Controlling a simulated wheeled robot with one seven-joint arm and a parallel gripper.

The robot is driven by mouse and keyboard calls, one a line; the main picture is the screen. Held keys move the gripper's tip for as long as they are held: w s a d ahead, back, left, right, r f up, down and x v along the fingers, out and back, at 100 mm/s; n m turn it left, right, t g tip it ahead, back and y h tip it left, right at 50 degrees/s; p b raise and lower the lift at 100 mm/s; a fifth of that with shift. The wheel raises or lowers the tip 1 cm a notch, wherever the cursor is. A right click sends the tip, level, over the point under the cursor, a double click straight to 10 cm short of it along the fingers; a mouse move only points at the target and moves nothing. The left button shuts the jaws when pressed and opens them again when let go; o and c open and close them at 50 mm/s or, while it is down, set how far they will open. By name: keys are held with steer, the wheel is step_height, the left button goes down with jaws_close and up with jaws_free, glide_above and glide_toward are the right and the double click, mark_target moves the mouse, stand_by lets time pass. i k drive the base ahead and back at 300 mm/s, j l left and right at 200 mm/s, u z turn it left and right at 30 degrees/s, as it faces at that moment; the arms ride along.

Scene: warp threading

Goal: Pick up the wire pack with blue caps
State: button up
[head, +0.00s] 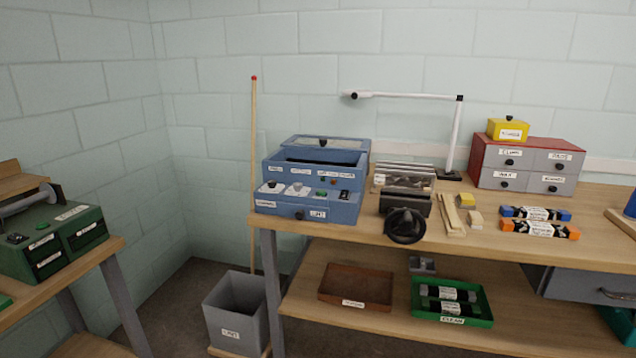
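The wire pack with blue caps (536,213) lies on the right part of the wooden workbench (480,238). It is a dark bundle with a white label round its middle and a blue cap at each end. A similar pack with orange caps (540,229) lies just in front of it, close alongside. My gripper is not in view.
Behind the packs stands a red and grey drawer cabinet (528,165) with a yellow box (508,129) on top. Small blocks (466,201) and wooden strips lie to their left, beside a vise (405,220). A green tray (452,300) with dark packs is on the lower shelf.

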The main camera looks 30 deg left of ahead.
mark_target(527, 212)
steer(key=i+l, duration=0.1)
steer(key=i, duration=0.8)
steer(key=i+l+u, duration=0.1)
steer(key=i, duration=0.8)
steer(key=i+l, duration=0.15)
steer(key=i, duration=0.75)
